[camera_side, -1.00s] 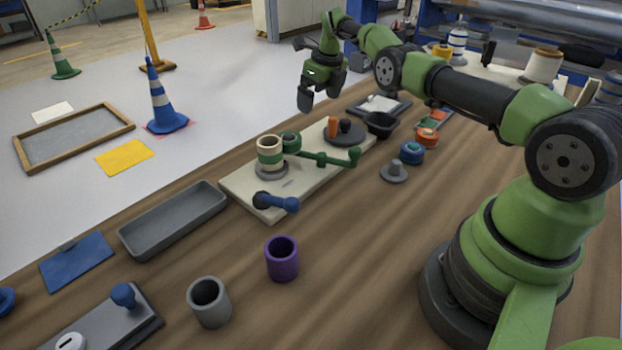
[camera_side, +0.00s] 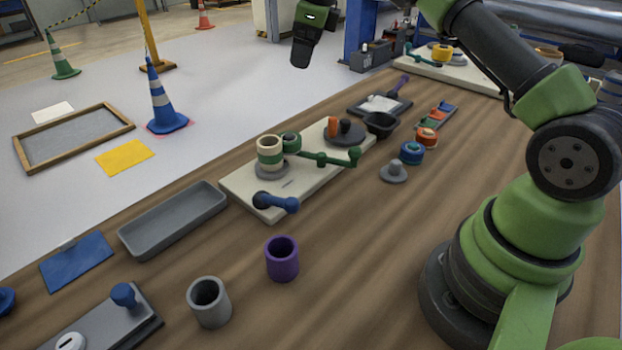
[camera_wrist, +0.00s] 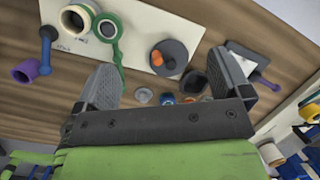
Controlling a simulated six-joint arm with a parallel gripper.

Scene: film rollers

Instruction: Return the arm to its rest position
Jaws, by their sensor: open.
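My gripper (camera_side: 302,50) is high up at the top edge of the side view, above and behind the bench, with most of the wrist out of frame. In the wrist view my gripper (camera_wrist: 165,90) has its two dark fingers spread wide apart with nothing between them. The film roller board (camera_side: 232,185) lies below on the wooden bench (camera_side: 350,270). It bears a cream and green roll (camera_side: 270,152), a green crank arm (camera_side: 325,159), a blue-handled crank (camera_side: 280,202) and a dark disc with an orange peg (camera_side: 333,127).
A purple cup (camera_side: 282,260) and a grey cup (camera_side: 209,303) stand at the front. A grey tray (camera_side: 172,222) lies left. A black bowl (camera_side: 380,124), a blue roll (camera_side: 411,153) and an orange roll (camera_side: 427,138) stand right of the board. The bench's middle right is clear.

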